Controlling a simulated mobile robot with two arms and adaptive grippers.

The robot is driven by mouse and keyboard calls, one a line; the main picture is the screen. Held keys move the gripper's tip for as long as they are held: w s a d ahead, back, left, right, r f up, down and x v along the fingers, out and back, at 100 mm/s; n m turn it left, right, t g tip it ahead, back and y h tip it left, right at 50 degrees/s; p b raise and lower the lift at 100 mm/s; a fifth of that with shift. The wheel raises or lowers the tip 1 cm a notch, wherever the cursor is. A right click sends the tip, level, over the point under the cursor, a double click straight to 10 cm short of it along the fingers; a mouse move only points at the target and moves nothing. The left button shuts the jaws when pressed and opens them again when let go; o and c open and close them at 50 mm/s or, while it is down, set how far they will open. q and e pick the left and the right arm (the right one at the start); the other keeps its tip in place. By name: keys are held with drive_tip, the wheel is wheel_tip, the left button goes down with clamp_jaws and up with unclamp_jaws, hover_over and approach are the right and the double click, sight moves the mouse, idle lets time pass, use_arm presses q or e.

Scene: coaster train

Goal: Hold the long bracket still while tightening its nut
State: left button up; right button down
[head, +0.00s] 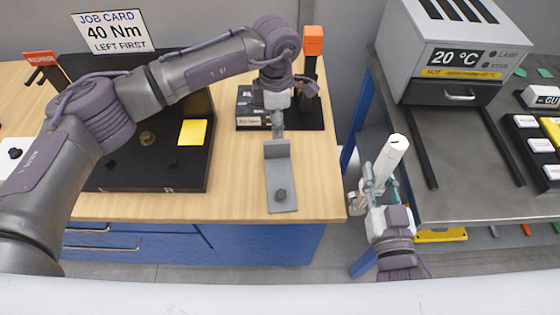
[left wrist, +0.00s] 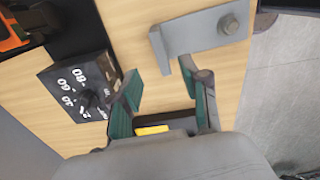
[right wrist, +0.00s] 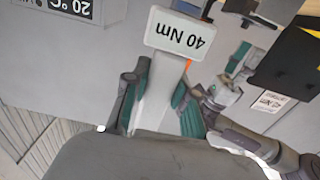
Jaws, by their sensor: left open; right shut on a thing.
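The long bracket (head: 279,168) is a grey L-shaped plate lying near the table's front edge, its short upright tab at the back. Its dark nut (head: 281,196) sits near the front end; the nut also shows in the left wrist view (left wrist: 229,24). My left gripper (head: 278,132) is open just behind the tab; in the left wrist view (left wrist: 160,72) the tab lies ahead, roughly between the fingertips. Contact cannot be told. My right gripper (head: 372,188) is shut on a pale tool (head: 391,155) right of the table. The tool's end reads "40 Nm" in the right wrist view (right wrist: 180,33).
A black fixture (head: 150,175) marked L and R, with a yellow plate, stands left of the bracket. A numbered dial box (left wrist: 75,95) is behind it. A job card (head: 113,31) reads "40 Nm, left first". A grey oven (head: 440,55) stands on the right bench.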

sight(277, 142)
use_arm(q)
drive_tip(key=shift+w, duration=0.15)
use_arm(e)
drive_tip(key=shift+w+r, duration=0.15)
use_arm(q)
drive_tip(key=shift+s+f+b, duration=0.25)
drive_tip(key=shift+f+b, duration=0.05)
drive_tip(key=shift+f, duration=0.25)
use_arm(e)
drive_tip(key=shift+s+f, duration=0.2)
drive_tip(key=shift+s, duration=0.05)
use_arm(q)
drive_tip(key=shift+f, duration=0.35)
use_arm(e)
drive_tip(key=shift+f, duration=0.1)
use_arm(q)
wheel_tip(277, 142, down, 7)
drive_tip(key=b, duration=0.4)
drive_tip(key=shift+r+b, duration=0.2)
drive_tip(key=shift+b, duration=0.2)
use_arm(e)
wheel_tip(277, 142, down, 5)
drive_tip(key=shift+r, duration=0.2)
use_arm(q)
drive_tip(key=shift+w+f+b, duration=0.1)
drive_tip(key=shift+f+b, duration=0.55)
drive_tip(key=shift+f, duration=0.05)
use_arm(e)
drive_tip(key=shift+w+f, duration=0.1)
drive_tip(key=shift+f, duration=0.55)
